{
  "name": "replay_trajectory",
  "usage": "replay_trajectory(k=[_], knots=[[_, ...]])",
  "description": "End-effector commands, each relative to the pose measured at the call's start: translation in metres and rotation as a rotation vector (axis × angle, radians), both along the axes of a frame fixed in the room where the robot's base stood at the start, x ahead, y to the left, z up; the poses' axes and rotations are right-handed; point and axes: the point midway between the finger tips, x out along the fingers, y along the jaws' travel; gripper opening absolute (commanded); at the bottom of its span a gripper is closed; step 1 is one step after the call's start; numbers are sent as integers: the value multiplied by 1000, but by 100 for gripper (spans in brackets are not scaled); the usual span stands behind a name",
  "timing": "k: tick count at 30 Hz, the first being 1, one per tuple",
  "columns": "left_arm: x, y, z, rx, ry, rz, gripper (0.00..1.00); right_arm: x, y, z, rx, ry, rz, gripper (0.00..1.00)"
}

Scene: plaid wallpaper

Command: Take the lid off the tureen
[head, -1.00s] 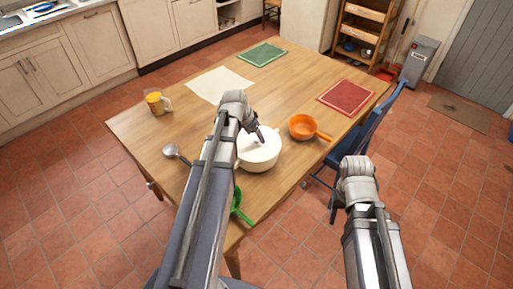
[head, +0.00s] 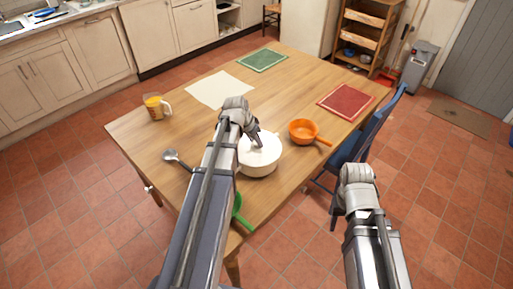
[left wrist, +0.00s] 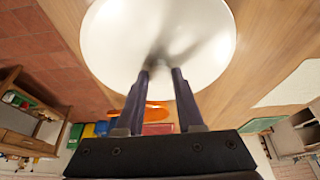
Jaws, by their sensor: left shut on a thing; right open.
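The white tureen (head: 258,171) stands on the wooden table near its front edge. Its white lid (head: 268,155) sits on top in the head view; I cannot make out a gap between them. My left gripper (head: 259,144) comes from above and is shut on the lid's handle, which the fingers mostly hide. In the left wrist view the lid (left wrist: 160,25) fills the top middle as a round white disc, with both fingers (left wrist: 160,72) reaching its centre. My right gripper (head: 340,208) is open and empty, off the table's right side, its fingers barely visible.
An orange pan (head: 302,131) stands close right of the tureen. A ladle (head: 172,156) and a green utensil (head: 239,212) lie left and in front. A blue chair (head: 368,140) stands at the right edge.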

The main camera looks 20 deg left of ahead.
Motion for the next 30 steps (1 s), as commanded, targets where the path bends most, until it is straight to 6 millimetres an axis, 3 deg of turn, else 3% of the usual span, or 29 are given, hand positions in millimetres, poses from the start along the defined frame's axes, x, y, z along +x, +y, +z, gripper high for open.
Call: replay_trajectory(k=[19, 30], knots=[[0, 0, 3, 0, 0, 0, 0, 0, 0, 3, 0, 0, 0, 50], [0, 0, 42, 0, 0, 0, 0, 0, 0, 42, 0, 0, 0, 50]])
